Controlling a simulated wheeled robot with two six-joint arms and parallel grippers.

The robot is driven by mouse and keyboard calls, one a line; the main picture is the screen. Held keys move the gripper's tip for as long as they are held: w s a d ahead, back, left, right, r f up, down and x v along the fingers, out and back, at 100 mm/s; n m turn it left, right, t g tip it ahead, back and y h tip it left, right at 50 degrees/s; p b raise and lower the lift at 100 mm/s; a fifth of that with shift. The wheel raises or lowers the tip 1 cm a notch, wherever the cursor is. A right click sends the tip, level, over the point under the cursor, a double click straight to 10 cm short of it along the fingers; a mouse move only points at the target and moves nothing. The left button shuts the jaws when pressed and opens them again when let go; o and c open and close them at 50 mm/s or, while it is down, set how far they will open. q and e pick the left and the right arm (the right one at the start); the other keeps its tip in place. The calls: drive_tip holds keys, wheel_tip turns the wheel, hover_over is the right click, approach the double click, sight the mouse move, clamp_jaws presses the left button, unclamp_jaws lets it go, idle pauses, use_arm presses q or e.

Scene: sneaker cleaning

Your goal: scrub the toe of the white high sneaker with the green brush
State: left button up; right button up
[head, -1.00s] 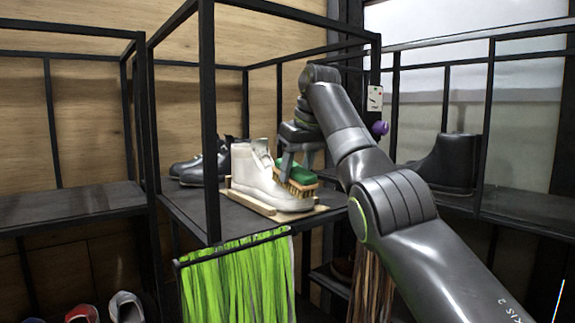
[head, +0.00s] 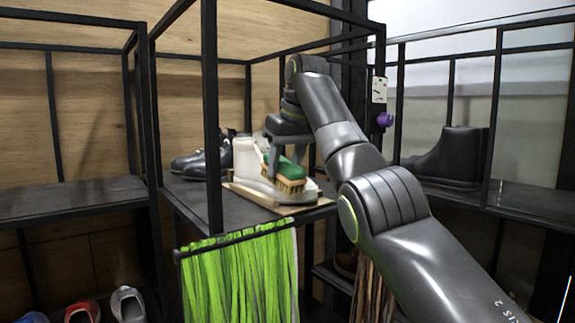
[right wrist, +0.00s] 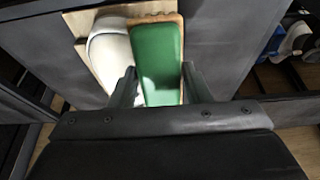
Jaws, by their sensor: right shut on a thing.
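The white high sneaker (head: 246,160) stands upright on a light wooden board (head: 262,201) on the dark shelf, toe pointing right. My right gripper (head: 287,160) is shut on the green brush (head: 290,170), whose tan bristles face down. The brush is tilted and overlaps the front of the sneaker in the head view, hiding part of it; I cannot tell whether the bristles touch it. In the right wrist view the green brush (right wrist: 158,62) lies between my fingers, and the sneaker's white toe (right wrist: 110,58) is just left of it. My left gripper is not in view.
Black metal posts (head: 211,120) frame the shelf. Dark shoes (head: 200,163) stand behind the sneaker, and a dark boot (head: 452,158) stands on the right shelf. Green strips (head: 240,275) hang in front below. The left shelf (head: 70,198) is bare.

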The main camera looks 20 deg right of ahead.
drive_tip(key=shift+s+d+r+p, duration=0.15)
drive_tip(key=shift+r+p, duration=0.15)
drive_tip(key=shift+r, duration=0.25)
drive_tip(key=shift+p+v, duration=0.55)
drive_tip(key=shift+v, duration=0.35)
drive_tip(key=shift+a+p+v, duration=0.2)
drive_tip(key=shift+p+v, duration=0.4)
drive_tip(key=shift+v, duration=1.1)
drive_tip(key=shift+r, duration=0.2)
drive_tip(key=shift+d+r+p, duration=0.1)
drive_tip(key=shift+r+p, duration=0.35)
drive_tip(key=shift+r, duration=0.15)
drive_tip(key=shift+p+v, duration=0.35)
drive_tip(key=shift+v, duration=0.45)
drive_tip(key=shift+f, duration=0.15)
